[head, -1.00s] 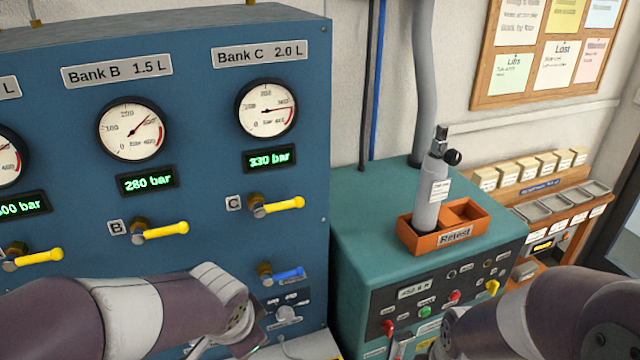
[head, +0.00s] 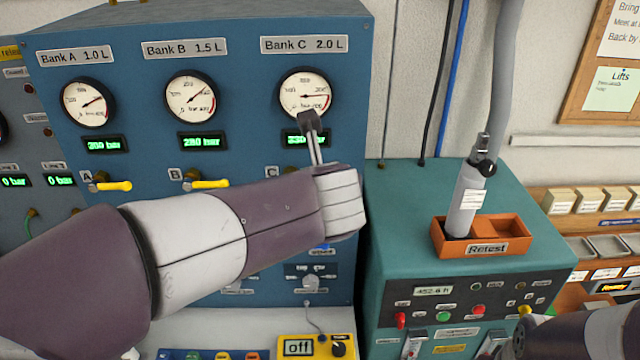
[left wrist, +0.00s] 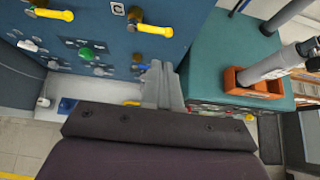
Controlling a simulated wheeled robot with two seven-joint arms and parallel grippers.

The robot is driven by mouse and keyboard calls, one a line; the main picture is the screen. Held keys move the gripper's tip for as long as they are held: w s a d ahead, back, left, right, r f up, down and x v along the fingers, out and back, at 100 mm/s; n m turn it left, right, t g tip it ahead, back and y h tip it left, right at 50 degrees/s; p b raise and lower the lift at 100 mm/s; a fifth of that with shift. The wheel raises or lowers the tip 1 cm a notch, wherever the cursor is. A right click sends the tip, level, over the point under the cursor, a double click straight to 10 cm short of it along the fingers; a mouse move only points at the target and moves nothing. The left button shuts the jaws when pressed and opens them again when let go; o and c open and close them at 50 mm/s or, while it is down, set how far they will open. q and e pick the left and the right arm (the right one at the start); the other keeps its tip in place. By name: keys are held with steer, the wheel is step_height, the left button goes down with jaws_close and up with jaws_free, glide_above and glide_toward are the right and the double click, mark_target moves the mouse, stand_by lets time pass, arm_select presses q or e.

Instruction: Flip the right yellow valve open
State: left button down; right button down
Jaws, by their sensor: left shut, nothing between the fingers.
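The yellow valve lever of Bank C (left wrist: 154,29) shows in the left wrist view beside its C label, pointing sideways. In the head view my left arm hides it. The yellow levers of Bank A (head: 114,186) and Bank B (head: 209,184) lie sideways, pointing right. My left gripper (head: 310,124) is shut and empty, raised in front of the Bank C display, just below the gauge. In the left wrist view the fingers (left wrist: 159,78) are together, below the Bank C lever and apart from it in the picture.
A teal bench (head: 415,215) stands right of the blue panel (head: 240,75). It carries an orange Retest tray (head: 487,248) with a grey cylinder (head: 463,200). A yellow meter (head: 316,346) reading off sits below the panel.

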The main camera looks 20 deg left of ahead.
arm_select(q)
steer(key=x, duration=1.4)
steer(key=shift+a, duration=0.3)
arm_select(e)
steer(key=shift+w+a+r, duration=0.1)
steer(key=shift+a+r, duration=0.05)
steer(key=shift+a, duration=0.1)
arm_select(q)
steer(key=shift+w, duration=0.1)
steer(key=shift+f, duration=0.15)
